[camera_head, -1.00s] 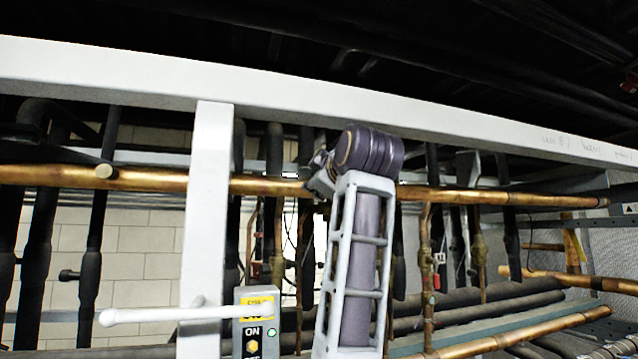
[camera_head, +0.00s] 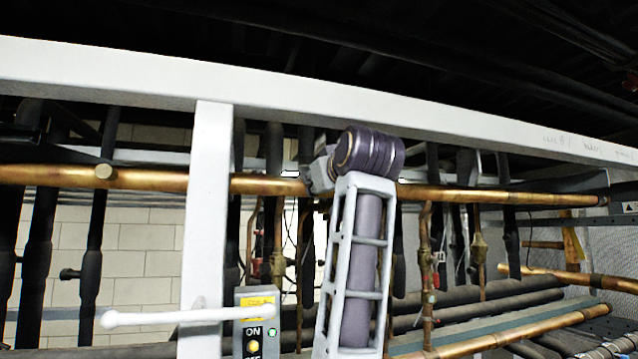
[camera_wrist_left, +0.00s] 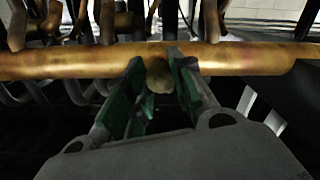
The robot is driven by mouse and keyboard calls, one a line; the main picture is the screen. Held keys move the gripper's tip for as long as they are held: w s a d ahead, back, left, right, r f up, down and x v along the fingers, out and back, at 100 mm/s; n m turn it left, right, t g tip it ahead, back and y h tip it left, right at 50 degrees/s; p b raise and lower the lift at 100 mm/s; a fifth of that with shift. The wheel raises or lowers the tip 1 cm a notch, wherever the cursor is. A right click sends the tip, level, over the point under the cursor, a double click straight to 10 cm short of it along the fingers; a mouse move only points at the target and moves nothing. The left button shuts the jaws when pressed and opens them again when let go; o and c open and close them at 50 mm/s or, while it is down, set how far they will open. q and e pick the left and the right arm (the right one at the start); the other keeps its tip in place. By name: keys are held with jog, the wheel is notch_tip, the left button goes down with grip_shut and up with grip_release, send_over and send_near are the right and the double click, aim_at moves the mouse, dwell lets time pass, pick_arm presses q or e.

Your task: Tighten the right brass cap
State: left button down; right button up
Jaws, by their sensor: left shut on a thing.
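In the left wrist view, a small round brass cap (camera_wrist_left: 160,76) sits on the underside or front of a horizontal copper pipe (camera_wrist_left: 70,62). My left gripper (camera_wrist_left: 162,82) has its green-padded fingers on both sides of this cap and is shut on it. In the head view, my arm rises at the middle and its gripper (camera_head: 319,172) is at the copper pipe (camera_head: 440,192), partly behind the purple wrist joint. The held cap is hidden there. My right gripper is not in view.
A white beam (camera_head: 300,105) crosses above the pipe. A white post (camera_head: 207,220) stands left of my arm, with a white rod (camera_head: 150,316) in front. A grey switch box (camera_head: 256,322) is beside the post. Dark vertical pipes (camera_head: 40,220) stand behind.

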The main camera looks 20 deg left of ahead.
pick_arm(q)
jog(key=shift+r+m, duration=0.1)
jog(key=shift+m, duration=0.3)
jog(key=c, duration=1.2)
grip_release()
jog(key=shift+s, duration=0.1)
jog(key=v, duration=1.2)
